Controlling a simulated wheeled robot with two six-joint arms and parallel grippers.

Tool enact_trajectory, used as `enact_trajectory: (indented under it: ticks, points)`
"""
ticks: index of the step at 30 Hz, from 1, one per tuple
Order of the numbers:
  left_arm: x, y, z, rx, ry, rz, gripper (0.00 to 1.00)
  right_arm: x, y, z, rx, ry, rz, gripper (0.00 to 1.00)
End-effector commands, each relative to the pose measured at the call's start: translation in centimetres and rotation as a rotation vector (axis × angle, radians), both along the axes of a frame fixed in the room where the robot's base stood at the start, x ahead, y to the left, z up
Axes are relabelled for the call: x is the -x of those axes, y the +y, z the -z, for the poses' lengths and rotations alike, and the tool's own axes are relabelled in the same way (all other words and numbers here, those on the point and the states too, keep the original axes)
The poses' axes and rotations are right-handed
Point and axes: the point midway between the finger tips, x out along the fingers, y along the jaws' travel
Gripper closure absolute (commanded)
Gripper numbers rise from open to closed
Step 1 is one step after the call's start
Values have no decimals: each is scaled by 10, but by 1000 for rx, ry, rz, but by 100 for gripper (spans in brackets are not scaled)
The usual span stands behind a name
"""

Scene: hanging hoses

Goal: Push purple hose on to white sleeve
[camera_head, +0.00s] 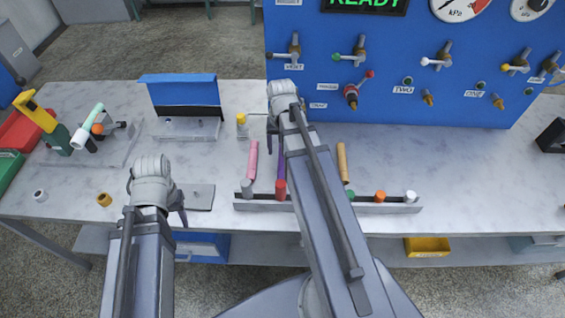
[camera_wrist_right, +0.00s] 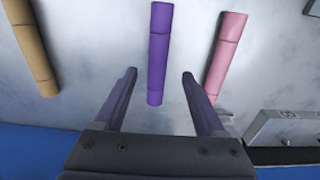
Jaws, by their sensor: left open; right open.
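The purple hose (camera_head: 281,168) lies on the table, partly hidden by my right arm in the head view. In the right wrist view the purple hose (camera_wrist_right: 159,50) shows between the two spread fingers of my right gripper (camera_wrist_right: 159,75), which is open and empty; I cannot tell how far above the hose it is. A white sleeve (camera_head: 411,197) stands at the right end of the rack (camera_head: 390,208) at the table's front. My left gripper (camera_head: 182,207) is open and empty, pointing down near the table's front left, away from the hose.
A pink hose (camera_head: 252,160) and a tan hose (camera_head: 343,163) lie either side of the purple one. Grey, red, green and orange sleeves share the rack. A blue panel (camera_head: 400,100) with valves stands behind. A loose white ring (camera_head: 40,195) lies at left.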

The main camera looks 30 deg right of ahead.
Motion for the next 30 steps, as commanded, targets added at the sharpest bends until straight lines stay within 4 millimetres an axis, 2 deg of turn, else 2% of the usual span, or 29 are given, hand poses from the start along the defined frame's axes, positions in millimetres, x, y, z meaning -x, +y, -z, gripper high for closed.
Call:
enact_trajectory:
  ticks: [12,22,30]
  points:
    - [0,0,48,0,0,0,50,3,-2,48,0,0,0,28]
    - [0,0,50,0,0,0,50,3,-2,50,0,0,0,28]
    - [0,0,50,0,0,0,50,3,-2,50,0,0,0,58]
